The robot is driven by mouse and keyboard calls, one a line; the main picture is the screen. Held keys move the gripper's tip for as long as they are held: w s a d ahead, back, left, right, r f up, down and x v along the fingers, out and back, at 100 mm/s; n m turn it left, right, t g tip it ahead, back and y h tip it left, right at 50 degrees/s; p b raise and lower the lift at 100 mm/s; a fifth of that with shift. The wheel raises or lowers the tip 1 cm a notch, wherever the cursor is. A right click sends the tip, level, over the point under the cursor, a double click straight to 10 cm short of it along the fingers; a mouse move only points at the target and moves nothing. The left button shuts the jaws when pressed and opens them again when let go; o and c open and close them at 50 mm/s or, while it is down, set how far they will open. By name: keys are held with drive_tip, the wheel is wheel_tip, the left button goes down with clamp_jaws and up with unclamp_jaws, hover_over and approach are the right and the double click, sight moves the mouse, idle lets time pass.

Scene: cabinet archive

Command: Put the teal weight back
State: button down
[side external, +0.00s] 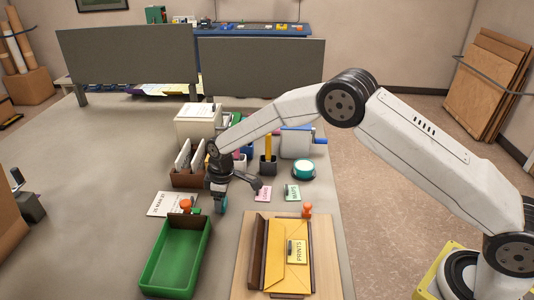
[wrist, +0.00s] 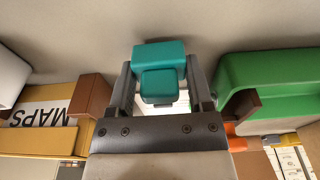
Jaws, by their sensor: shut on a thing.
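The teal weight (side external: 222,204) is held in my gripper (side external: 220,192), low over the grey table, behind the green tray. In the wrist view the teal weight (wrist: 158,62) is a rounded block with a smaller raised block on it. It sits between the two dark fingers of my gripper (wrist: 160,92), which are shut on it. Whether its underside touches the table cannot be told. In the side view, my gripper hides part of the weight.
The green tray (side external: 150,268) is at the front. To its right, a brown holder (side external: 257,255) carries a yellow folder (side external: 283,268) labelled PRINTS.

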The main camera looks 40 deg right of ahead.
drive_tip(key=shift+f, duration=0.4)
unclamp_jaws()
drive_tip(key=shift+c, duration=0.2)
idle(0.5)
drive_tip(key=shift+s+d+r, duration=0.15)
drive_tip(key=shift+r, duration=1.55)
drive_tip(key=shift+s+d+r, duration=0.15)
drive_tip(key=shift+r, duration=1.55)
drive_tip(key=shift+r, duration=0.15)
drive_tip(key=shift+s+d+r, duration=0.1)
drive_tip(key=shift+r, duration=1.15)
drive_tip(key=shift+s+d+r, duration=0.1)
drive_tip(key=shift+d+r, duration=0.05)
drive_tip(key=shift+r, duration=1.15)
drive_tip(key=shift+s+d+r, duration=0.1)
drive_tip(key=shift+r, duration=1.15)
